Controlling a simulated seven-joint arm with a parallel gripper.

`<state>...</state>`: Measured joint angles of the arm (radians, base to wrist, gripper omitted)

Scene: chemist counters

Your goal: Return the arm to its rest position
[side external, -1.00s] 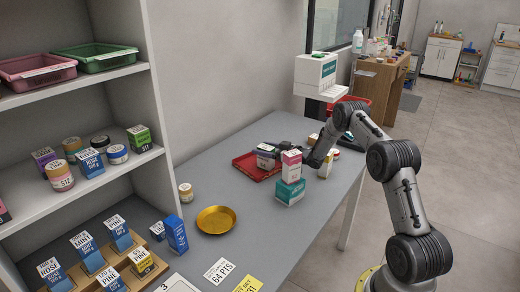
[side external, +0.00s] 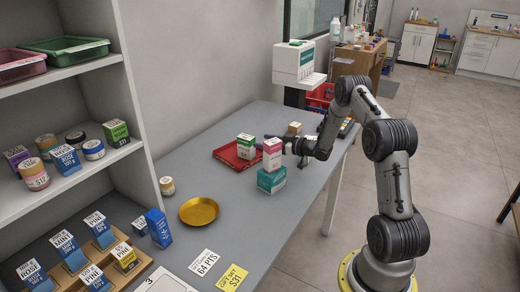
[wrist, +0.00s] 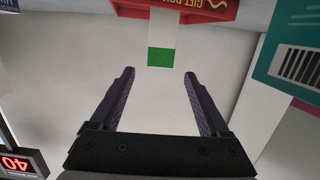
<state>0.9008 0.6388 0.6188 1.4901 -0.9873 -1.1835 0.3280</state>
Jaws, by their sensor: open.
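My gripper (side external: 287,146) is beside the red tray, partly hidden behind a pink-and-white box (side external: 272,153). In the wrist view my gripper (wrist: 159,85) has its two dark fingers spread apart with nothing held between them. A white box with a green top (side external: 246,147) stands in the red tray (side external: 228,156), to the left of my gripper. In the wrist view a green patch (wrist: 160,57) lies just past the fingertips; I cannot tell for sure what it belongs to. My arm bends over the counter from its base at the lower right.
The pink box stands on a teal box (side external: 271,181), close to my gripper. A gold dish (side external: 199,211) and a small jar (side external: 167,186) sit at the left. A shelf (side external: 70,180) fills the left side. A white machine (side external: 299,65) stands behind.

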